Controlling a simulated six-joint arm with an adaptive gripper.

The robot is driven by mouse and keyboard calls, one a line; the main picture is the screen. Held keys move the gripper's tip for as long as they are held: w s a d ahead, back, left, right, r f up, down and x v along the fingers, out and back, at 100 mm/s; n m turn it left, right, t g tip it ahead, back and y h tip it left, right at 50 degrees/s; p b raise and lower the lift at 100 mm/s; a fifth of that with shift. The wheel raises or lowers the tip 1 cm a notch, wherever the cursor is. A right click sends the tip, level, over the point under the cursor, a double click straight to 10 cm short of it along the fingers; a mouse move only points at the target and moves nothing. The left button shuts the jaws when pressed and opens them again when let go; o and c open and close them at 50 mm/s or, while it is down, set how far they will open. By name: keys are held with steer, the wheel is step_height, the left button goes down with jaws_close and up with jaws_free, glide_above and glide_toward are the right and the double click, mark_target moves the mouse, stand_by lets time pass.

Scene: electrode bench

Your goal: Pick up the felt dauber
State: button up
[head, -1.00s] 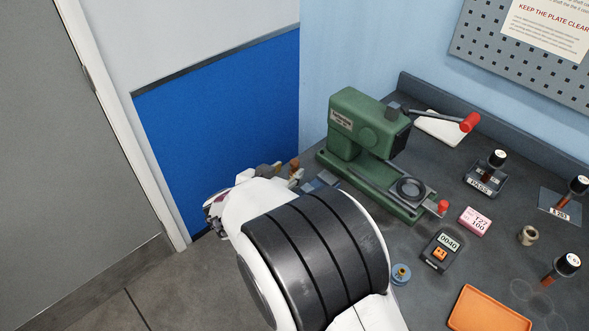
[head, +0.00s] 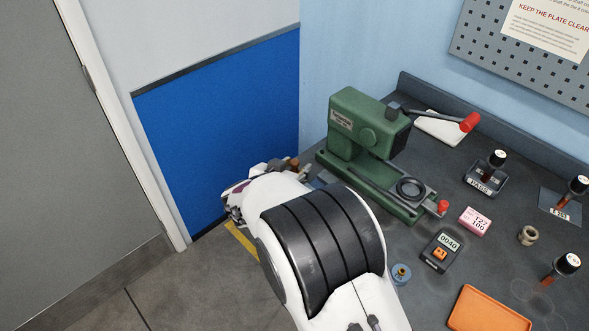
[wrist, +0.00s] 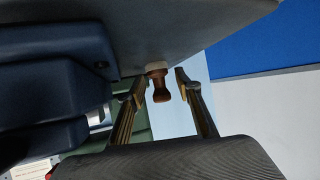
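The felt dauber (wrist: 158,83), a turned brown wooden handle with a pale pad at one end, shows in the wrist view against the edge of a dark grey surface. My gripper (wrist: 160,90) is open, with one finger on each side of the dauber and a visible gap to both. The handle points toward the gripper's palm. In the head view my own arm hides most of the gripper. A small brown bit shows beyond it, too small to tell whether it is the dauber or a finger.
Dark blue blocks (wrist: 60,85) stand close on the left in the wrist view. A green press (head: 365,140) stands on the bench right of my arm. A blue wall panel (head: 220,120) is behind.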

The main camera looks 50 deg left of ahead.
mark_target(295, 161)
stand_by(0.3)
jaws_close()
steer(key=shift+r, duration=5.05)
